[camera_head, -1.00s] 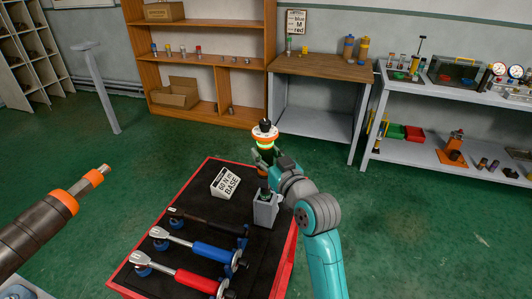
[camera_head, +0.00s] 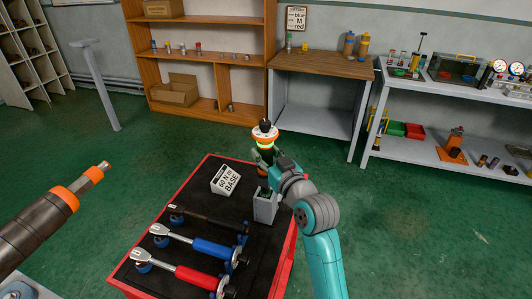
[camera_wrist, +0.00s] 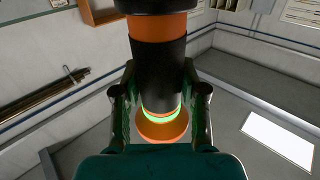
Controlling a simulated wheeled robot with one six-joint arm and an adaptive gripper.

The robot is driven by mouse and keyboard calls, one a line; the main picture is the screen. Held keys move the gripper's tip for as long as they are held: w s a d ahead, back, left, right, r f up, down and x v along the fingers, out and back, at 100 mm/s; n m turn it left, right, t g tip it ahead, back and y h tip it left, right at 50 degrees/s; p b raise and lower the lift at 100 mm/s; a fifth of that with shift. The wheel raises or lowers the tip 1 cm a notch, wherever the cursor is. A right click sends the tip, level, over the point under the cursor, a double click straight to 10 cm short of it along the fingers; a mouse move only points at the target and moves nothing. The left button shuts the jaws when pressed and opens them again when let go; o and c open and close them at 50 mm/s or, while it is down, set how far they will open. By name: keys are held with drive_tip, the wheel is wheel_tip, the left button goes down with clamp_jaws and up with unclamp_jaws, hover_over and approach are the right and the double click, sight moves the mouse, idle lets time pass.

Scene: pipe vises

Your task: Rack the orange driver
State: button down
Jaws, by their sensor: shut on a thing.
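My gripper (camera_head: 271,158) is shut on the orange driver (camera_head: 265,134), a black and orange cylinder with a lit green ring. It stands roughly upright above the back right of the red cart. In the wrist view my gripper (camera_wrist: 159,103) has a finger on each side of the dark body of the orange driver (camera_wrist: 158,62), with the green ring and an orange end below. A grey holder (camera_head: 265,209) with a dark top stands on the cart just below. My gripper and wrist hide part of the driver's lower end, so I cannot tell whether it touches the holder.
The red cart (camera_head: 286,262) has a black top with a "60 N m BASE" sign (camera_head: 226,180) and several wrenches (camera_head: 195,247) in blue cradles. A large dark cylinder with orange bands (camera_head: 45,219) juts in at left. Shelves and benches line the back; green floor between is open.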

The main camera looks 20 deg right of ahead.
drive_tip(key=shift+f, duration=4.05)
idle(3.9)
